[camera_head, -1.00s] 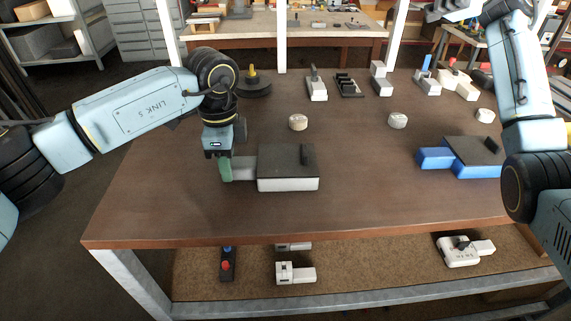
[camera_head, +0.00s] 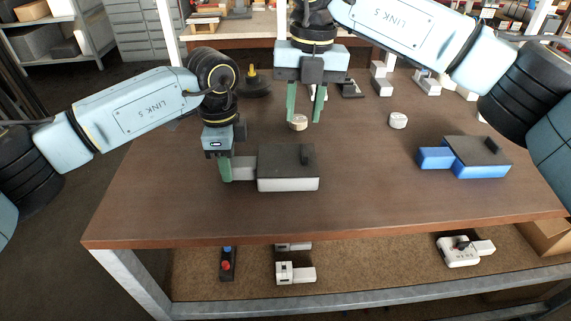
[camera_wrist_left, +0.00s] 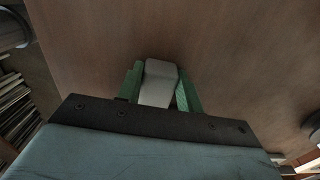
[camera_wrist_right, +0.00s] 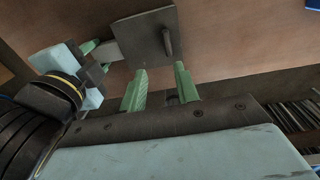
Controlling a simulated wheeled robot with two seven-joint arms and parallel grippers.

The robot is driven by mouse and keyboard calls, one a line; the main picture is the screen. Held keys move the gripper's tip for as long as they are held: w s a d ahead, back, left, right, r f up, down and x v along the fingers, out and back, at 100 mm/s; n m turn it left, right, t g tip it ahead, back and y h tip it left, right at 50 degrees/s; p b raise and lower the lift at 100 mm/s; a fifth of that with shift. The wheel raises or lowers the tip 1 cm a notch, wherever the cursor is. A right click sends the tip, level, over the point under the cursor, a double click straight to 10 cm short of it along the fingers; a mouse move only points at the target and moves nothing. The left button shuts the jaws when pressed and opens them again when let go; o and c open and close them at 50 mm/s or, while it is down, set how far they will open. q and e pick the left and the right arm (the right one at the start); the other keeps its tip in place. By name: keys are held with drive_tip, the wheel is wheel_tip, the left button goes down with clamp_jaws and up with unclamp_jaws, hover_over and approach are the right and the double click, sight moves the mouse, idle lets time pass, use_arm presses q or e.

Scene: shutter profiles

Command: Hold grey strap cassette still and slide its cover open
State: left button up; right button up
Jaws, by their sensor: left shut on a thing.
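The grey strap cassette (camera_head: 288,184) lies on the brown table, with a dark cover (camera_head: 280,160) on top. A dark upright tab (camera_head: 305,154) stands on the cover near its right side. My left gripper (camera_head: 225,170) is shut on the grey end piece (camera_head: 243,168) at the cassette's left; the left wrist view shows this piece (camera_wrist_left: 158,84) between the green fingers. My right gripper (camera_head: 305,108) is open and empty, above the table behind the cassette. The right wrist view shows the dark cover (camera_wrist_right: 142,36) and its tab (camera_wrist_right: 167,42) beyond the open fingers (camera_wrist_right: 160,88).
A blue cassette (camera_head: 480,168) with a dark cover lies at the right of the table. Round pale pieces (camera_head: 398,120) and several small blocks (camera_head: 381,80) stand further back. A lower shelf (camera_head: 370,280) holds switch boxes. The table front is clear.

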sight(305, 150)
drive_tip(key=shift+w+d+f+h, duration=0.1)
drive_tip(key=shift+d+f+h, duration=0.3)
drive_tip(key=shift+h, duration=0.1)
drive_tip(key=shift+f, duration=3.9)
drive_tip(key=shift+c, duration=0.3)
clamp_jaws()
drive_tip(key=shift+d, duration=2.1)
